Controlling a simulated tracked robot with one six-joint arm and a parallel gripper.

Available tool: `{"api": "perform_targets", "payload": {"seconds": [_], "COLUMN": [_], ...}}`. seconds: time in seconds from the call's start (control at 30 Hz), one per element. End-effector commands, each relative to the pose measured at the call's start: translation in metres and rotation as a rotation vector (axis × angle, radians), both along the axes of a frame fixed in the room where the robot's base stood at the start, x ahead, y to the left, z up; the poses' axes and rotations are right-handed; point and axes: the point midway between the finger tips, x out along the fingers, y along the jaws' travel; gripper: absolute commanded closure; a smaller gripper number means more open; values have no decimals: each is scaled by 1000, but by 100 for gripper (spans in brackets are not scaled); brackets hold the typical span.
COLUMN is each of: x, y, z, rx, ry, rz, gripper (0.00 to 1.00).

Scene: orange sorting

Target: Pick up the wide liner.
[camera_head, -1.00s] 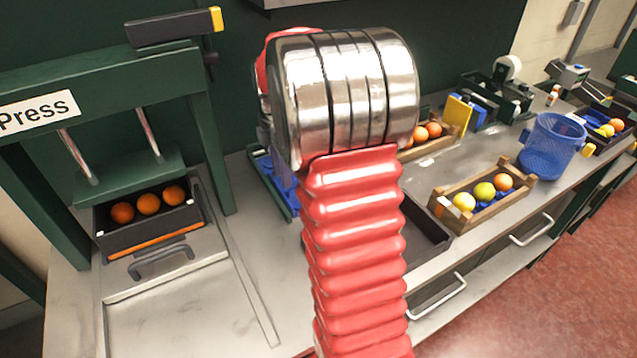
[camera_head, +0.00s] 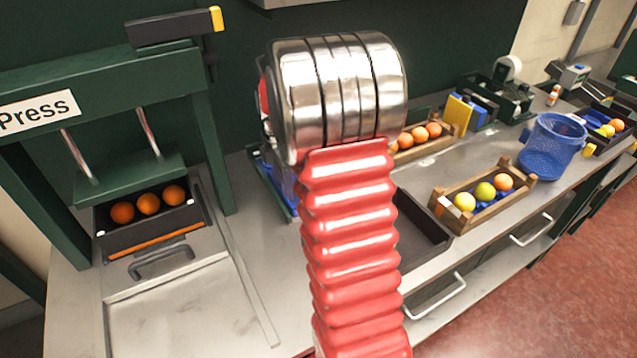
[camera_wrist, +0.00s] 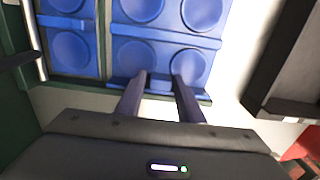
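The wide liner (camera_wrist: 168,38) is a blue sheet with two columns of round hollows, in the middle of the wrist view. A narrower blue liner (camera_wrist: 70,45) with one column of hollows lies left of it. In the head view a bit of blue liner (camera_head: 268,172) shows beside my arm, mostly hidden. My gripper (camera_wrist: 160,75) has its two dark fingers apart, with the tips over the near edge of the wide liner. Blue shows between the fingers; I cannot tell whether they touch it. The head view hides my gripper behind my arm.
A press drawer (camera_head: 150,240) with oranges is at left. A dark empty tray (camera_head: 425,222) lies right of my arm, also in the wrist view (camera_wrist: 285,60). A wooden crate (camera_head: 470,212) with fruit and a blue mesh basket (camera_head: 553,150) stand further right.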

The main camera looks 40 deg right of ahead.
Motion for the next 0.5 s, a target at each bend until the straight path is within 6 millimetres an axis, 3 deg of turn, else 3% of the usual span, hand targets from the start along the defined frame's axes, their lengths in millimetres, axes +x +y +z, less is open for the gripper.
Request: {"api": "perform_targets", "payload": {"seconds": [0.23,0.5], "x": [0,0], "y": [0,0], "z": [0,0], "rx": [0,0], "ry": [0,0], "rz": [0,0], "gripper": [66,84]}}
